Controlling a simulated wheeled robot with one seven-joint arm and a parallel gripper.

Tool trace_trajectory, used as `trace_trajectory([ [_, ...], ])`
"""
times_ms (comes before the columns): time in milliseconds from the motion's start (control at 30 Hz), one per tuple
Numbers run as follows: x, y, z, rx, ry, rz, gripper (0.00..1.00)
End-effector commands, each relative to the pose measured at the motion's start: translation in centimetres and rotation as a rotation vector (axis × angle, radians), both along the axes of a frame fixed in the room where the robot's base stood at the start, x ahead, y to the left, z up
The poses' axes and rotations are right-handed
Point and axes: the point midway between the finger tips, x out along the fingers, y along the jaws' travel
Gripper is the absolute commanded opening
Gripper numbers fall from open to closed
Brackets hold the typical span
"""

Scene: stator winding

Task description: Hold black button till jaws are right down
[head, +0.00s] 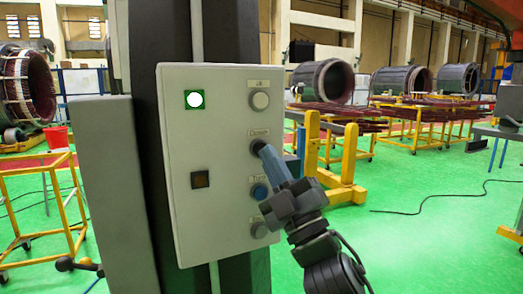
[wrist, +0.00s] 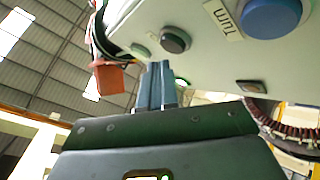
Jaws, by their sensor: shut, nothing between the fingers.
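The grey control box (head: 220,225) stands on a dark column. Its black button (head: 254,145), under a label that seems to read "Down", also shows in the wrist view (wrist: 175,39). My gripper (head: 260,147) is shut and empty. Its blue-grey fingertips overlap the lower edge of the black button in the head view. In the wrist view the fingertips (wrist: 157,66) are close beside the button; I cannot tell whether they touch it or whether it is pressed. I cannot make out the jaws in either view.
A blue button (head: 260,191) labelled "Turn" sits below, close to my gripper. A pale button (head: 260,101) is above and another button (head: 259,230) is lowest. A green-framed lamp (head: 195,100) is lit; an amber lamp (head: 200,179) looks dark. Yellow stands (head: 345,165) are behind.

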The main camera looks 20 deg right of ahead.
Motion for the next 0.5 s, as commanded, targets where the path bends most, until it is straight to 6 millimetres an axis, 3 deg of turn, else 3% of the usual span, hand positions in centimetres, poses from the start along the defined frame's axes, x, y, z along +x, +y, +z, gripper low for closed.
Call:
trace_trajectory([
  [500, 0.72, 0.01, 0.06, 0.000, -0.001, 0.000, 0.00],
])
